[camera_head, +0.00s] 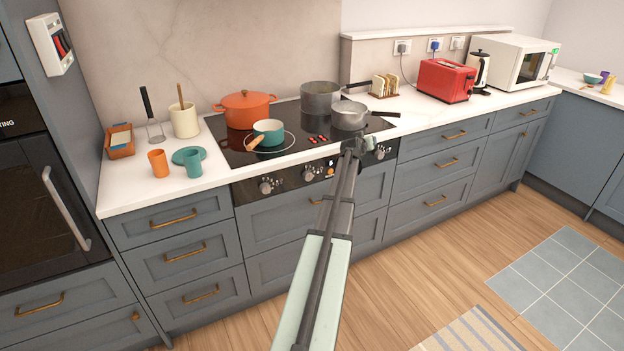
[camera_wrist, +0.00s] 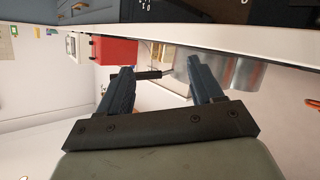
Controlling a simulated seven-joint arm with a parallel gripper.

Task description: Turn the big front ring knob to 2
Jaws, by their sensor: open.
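The black hob (camera_head: 233,149) is set in the worktop, with a dark control panel (camera_head: 290,180) along its front edge. Knobs show on the panel: a left knob (camera_head: 267,187), a second knob (camera_head: 308,175) and a right knob (camera_head: 380,152). Their pointer settings are too small to read, and which one is for the big front ring cannot be told. My arm hides part of the panel between the second and right knobs. My gripper (camera_head: 359,146) is at the panel's right part, just left of the right knob. In the wrist view my gripper (camera_wrist: 162,76) is open and empty.
On the hob stand an orange pot (camera_head: 245,108), a teal pan (camera_head: 268,131), a large grey pot (camera_head: 318,97) and a steel saucepan (camera_head: 348,115). Its handle reaches right over the worktop. A red toaster (camera_head: 445,80) stands further right.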

